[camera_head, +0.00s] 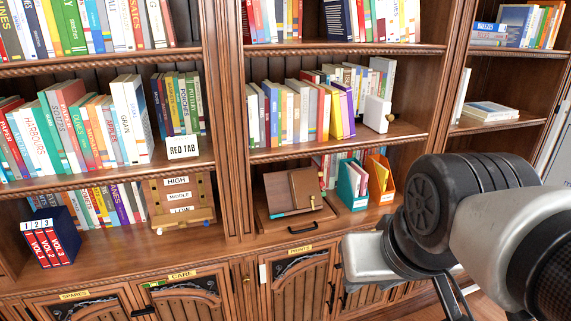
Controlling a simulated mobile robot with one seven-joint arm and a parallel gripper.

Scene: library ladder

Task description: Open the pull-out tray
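The pull-out tray (272,236) looks like a shallow wooden drawer front with a dark bar handle (301,229). It sits at shelf level in the middle bay, below a wooden book rest (283,194), and looks shut. My gripper (372,257) is at the lower right, to the right of the tray handle and apart from it in the picture. My arm covers much of the lower right. The fingertips do not show clearly, so I cannot tell whether they are open or shut. Nothing held is visible.
A teal file holder (352,186) and an orange one (380,180) stand right of the book rest. Cupboard doors labelled CARE (182,275) and PRINTS (300,250) are below. A HIGH/MIDDLE/LOW board (178,196) and blue-boxed volumes (50,238) stand left.

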